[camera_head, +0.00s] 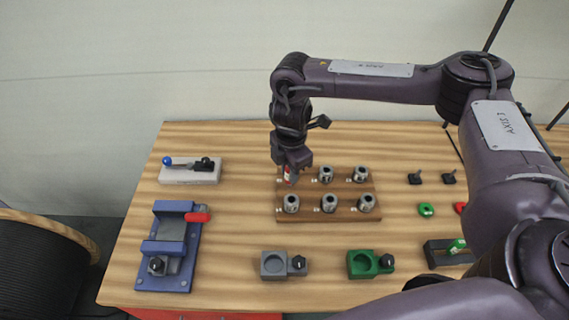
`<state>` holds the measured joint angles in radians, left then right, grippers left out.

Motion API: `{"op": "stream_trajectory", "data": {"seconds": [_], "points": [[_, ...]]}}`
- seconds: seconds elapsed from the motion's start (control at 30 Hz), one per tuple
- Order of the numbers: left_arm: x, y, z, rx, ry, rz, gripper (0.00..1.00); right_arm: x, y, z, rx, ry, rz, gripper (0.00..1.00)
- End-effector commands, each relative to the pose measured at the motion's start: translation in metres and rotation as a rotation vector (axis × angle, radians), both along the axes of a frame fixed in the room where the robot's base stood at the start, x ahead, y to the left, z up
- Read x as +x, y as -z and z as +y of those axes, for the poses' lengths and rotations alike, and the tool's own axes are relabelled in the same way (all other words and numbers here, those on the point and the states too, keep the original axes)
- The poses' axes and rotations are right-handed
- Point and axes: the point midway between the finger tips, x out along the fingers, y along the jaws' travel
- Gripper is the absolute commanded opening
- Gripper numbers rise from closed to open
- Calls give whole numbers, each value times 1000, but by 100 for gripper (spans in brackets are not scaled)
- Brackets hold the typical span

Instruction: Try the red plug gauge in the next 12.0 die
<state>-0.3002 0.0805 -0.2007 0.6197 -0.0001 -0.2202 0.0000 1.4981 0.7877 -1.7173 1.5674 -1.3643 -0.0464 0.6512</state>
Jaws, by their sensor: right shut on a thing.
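A brown wooden board (327,214) on the bench carries several metal dies in two rows. My right gripper (291,176) points down over the back-left place of the board. It is shut on the red plug gauge (287,178), of which only a small red and white part shows between the jaws. The gripper hides the die under it, so I cannot tell whether the gauge is in a bore or above it. The other back dies (325,174) (360,174) and the front dies (291,203) stand upright. My left gripper is not in view.
A blue vise with a red handle (172,245) and a pale block with a blue-knobbed lever (190,170) are at left. A grey fixture (282,264) and a green fixture (368,264) stand in front. Small black, green and red parts lie at right.

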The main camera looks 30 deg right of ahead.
Motion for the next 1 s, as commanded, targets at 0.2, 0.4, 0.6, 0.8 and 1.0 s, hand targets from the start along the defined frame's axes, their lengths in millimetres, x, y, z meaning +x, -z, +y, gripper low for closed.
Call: {"op": "stream_trajectory", "data": {"seconds": [0.2,0.4,0.6,0.8,1.0], "points": [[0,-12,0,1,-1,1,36,0,1,-7,-8,-173,1,0],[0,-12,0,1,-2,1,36,0,3,-8,-9,-210,1,0],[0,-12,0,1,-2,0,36,0,3,-8,-9,-208,1,0],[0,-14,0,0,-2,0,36,0,5,-8,-8,-209,3,0],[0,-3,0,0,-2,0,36,0,21,-8,-9,-208,2,0]]}}
